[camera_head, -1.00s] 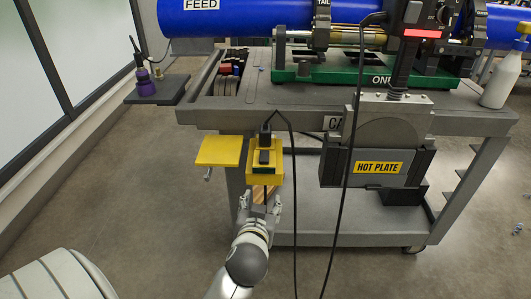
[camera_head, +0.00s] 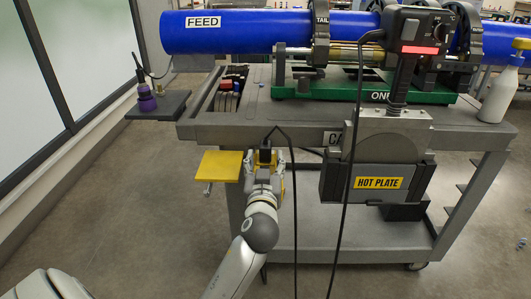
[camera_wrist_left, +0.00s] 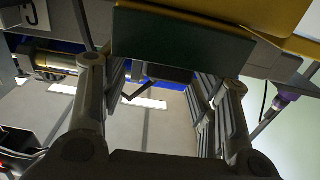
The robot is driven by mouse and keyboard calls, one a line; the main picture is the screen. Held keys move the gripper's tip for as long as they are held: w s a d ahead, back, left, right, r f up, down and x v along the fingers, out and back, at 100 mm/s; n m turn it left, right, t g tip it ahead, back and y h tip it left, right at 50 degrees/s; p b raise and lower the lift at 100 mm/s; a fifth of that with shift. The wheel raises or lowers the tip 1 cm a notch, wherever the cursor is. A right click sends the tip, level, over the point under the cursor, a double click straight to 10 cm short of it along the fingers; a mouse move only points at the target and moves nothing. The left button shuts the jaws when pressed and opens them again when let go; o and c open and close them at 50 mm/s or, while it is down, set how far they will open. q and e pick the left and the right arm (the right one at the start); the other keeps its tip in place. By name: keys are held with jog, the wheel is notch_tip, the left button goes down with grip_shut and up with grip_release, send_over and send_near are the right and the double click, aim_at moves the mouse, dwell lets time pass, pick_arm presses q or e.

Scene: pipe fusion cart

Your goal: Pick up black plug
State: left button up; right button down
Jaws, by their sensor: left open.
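The black plug (camera_head: 265,154) stands at the yellow box (camera_head: 289,187) on the front of the cart, with a black cable arching up beside it. My left gripper (camera_head: 265,158) has its two fingers on either side of the plug in the head view. The left gripper (camera_wrist_left: 163,75) is open in the left wrist view, with a dark green panel (camera_wrist_left: 180,45) above the gap and a dark shape between the fingers. I cannot tell whether the fingers touch the plug. The gripper and wrist hide much of the yellow box. My right gripper is not in view.
A yellow flap (camera_head: 219,166) sticks out left of the box. The hot plate (camera_head: 375,183) hangs at the cart's front right, with black cables running down before it. The grey cart top (camera_head: 250,125) edge is just above my gripper.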

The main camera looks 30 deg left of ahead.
aim_at(265, 153)
pick_arm(q)
jog(key=x, duration=0.4)
jog(key=shift+w+a+r, duration=0.15)
jog(key=shift+w+a, duration=0.05)
jog(key=shift+w, duration=0.05)
jog(key=shift+c, duration=0.2)
jog(key=c, duration=1.1)
jog(key=shift+r, duration=0.2)
